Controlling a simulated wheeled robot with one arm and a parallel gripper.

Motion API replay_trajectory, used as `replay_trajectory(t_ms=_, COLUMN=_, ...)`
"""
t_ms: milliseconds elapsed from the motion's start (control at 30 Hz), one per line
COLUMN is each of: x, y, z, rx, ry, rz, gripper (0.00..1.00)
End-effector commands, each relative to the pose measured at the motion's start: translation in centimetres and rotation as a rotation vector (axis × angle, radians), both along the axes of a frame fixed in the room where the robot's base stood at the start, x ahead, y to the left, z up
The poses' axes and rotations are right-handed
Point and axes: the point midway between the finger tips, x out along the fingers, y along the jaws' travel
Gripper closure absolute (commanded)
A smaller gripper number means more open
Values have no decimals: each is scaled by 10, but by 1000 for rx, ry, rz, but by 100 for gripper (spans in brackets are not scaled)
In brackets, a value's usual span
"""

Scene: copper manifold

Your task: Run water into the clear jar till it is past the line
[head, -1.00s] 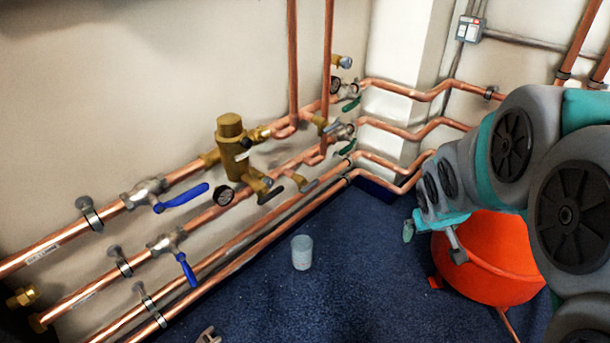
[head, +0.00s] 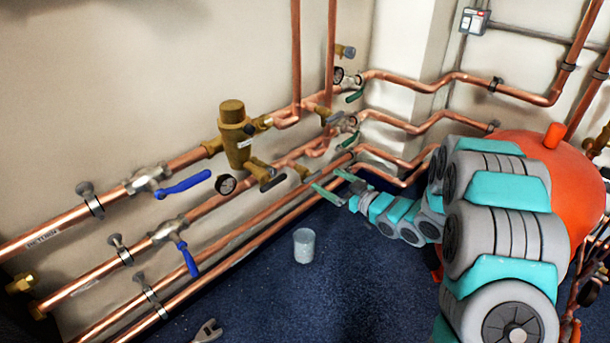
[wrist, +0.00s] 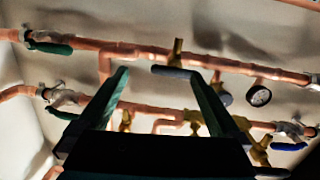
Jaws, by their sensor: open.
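The clear jar (head: 304,245), a small pale cup-like vessel, stands upright on the blue floor in front of the pipes; I cannot make out its line or any water in it. A brass tap with a dark lever (head: 270,183) hangs from the pipes up and left of the jar, and another brass outlet (head: 302,172) is right of it. My gripper (head: 331,184) is open and empty, its green fingers pointing left at the pipes, above and right of the jar. In the wrist view the open fingers (wrist: 158,75) face the pipes and brass fittings (wrist: 192,121); the jar is not in that view.
Copper pipes (head: 210,218) run along the wall with blue-lever valves (head: 184,185) and a brass body (head: 234,135). A large orange vessel (head: 560,185) stands at right, partly behind my arm. A wrench (head: 208,332) lies on the floor. The floor around the jar is clear.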

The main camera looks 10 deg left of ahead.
Motion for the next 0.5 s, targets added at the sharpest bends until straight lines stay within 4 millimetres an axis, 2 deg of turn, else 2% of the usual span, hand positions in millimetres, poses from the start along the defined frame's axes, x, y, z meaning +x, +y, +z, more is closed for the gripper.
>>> replay_trajectory(t_ms=267, x=-11, y=17, z=0, rx=108, ry=-29, rz=72, gripper=0)
replay_trajectory(t_ms=500, x=3, y=38, z=-2, rx=108, ry=-27, rz=75, gripper=0)
